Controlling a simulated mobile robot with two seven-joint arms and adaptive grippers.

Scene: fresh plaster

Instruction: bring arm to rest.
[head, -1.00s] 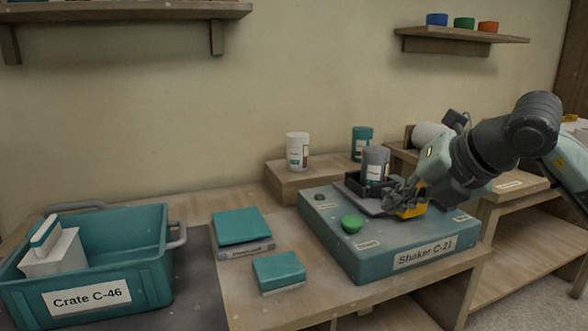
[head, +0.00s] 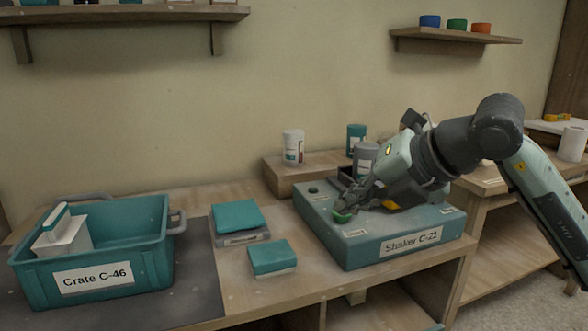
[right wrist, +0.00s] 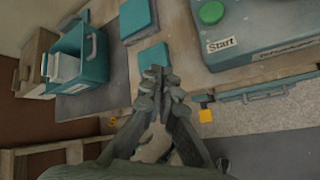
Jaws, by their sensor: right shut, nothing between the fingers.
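My right gripper (head: 352,203) is shut and empty. In the head view it appears over the front left of the teal Shaker C-21 (head: 400,252), partly covering the green button (head: 342,218). In the right wrist view its closed fingers (right wrist: 160,74) are apart from the green button (right wrist: 211,12), which carries a "Start" label beside it. A grey jar (head: 365,160) stands on the shaker behind the gripper, its lower part hidden. My left gripper is not in view.
Teal Crate C-46 (head: 150,265) holding a white box stands at left. Two teal-topped blocks (head: 238,214) (head: 272,256) lie between crate and shaker. A wooden riser (head: 285,178) bears a white jar (head: 293,147) and a teal jar. A shelf (head: 455,41) is above.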

